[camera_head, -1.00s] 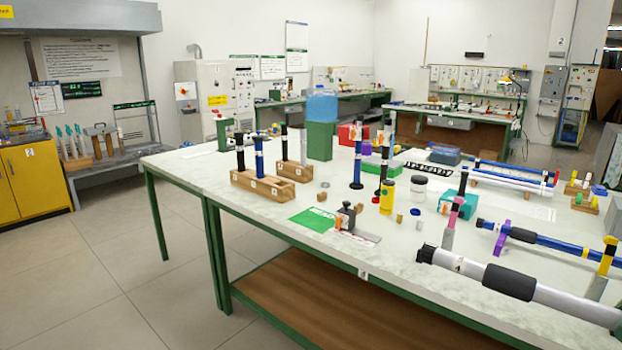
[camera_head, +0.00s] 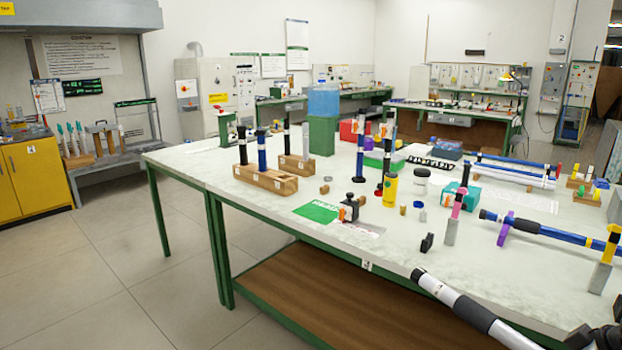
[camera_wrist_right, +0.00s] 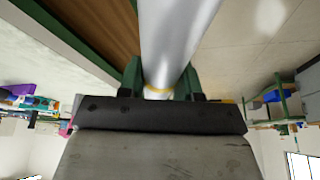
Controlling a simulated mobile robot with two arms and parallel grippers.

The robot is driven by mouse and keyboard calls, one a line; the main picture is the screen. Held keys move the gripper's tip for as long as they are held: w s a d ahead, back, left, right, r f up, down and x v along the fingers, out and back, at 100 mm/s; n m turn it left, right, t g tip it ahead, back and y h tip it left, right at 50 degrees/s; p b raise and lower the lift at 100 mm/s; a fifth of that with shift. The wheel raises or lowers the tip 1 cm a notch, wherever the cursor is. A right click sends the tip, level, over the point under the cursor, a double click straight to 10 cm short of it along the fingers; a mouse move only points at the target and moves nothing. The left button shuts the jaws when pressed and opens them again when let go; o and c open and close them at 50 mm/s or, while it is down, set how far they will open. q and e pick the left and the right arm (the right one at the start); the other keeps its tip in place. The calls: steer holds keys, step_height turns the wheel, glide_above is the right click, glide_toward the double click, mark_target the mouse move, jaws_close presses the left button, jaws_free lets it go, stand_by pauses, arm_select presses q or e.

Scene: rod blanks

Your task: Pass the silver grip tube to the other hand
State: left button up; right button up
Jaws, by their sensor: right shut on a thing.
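The silver grip tube (camera_head: 449,297) has a black end cap and a black grip sleeve. In the head view it runs from over the table's front edge down to the bottom right, with its near end cut off. My right gripper (camera_wrist_right: 160,82) is shut on it; in the right wrist view the bare silver tube (camera_wrist_right: 168,40) passes between the green-dark fingers. Dark parts of my right arm show at the bottom right of the head view. My left gripper is not in view.
The white-topped table (camera_head: 330,258) carries a blue tube (camera_head: 535,238) on a purple stand (camera_head: 506,229), a grey post with a yellow top (camera_head: 606,262), a small black block (camera_head: 427,243) and wooden blocks (camera_head: 265,180). Open floor (camera_head: 110,270) lies to the left.

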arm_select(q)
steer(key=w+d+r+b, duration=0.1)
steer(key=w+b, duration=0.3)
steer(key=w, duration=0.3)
arm_select(e)
steer(key=w+a+f+m+h, duration=0.1)
steer(key=a+f+m, duration=0.25)
steer(key=a, duration=0.75)
steer(key=w+a+f+m+h, duration=0.1)
steer(key=w+a+f+m, duration=0.2)
steer(key=a, duration=0.8)
arm_select(q)
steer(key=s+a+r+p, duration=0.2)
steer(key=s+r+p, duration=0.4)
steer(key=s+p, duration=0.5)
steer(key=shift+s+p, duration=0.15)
steer(key=shift+p, duration=1.1)
arm_select(e)
steer(key=s+r, duration=0.9)
steer(key=shift+s+a+r+t, duration=0.15)
steer(key=shift+r+t, duration=0.25)
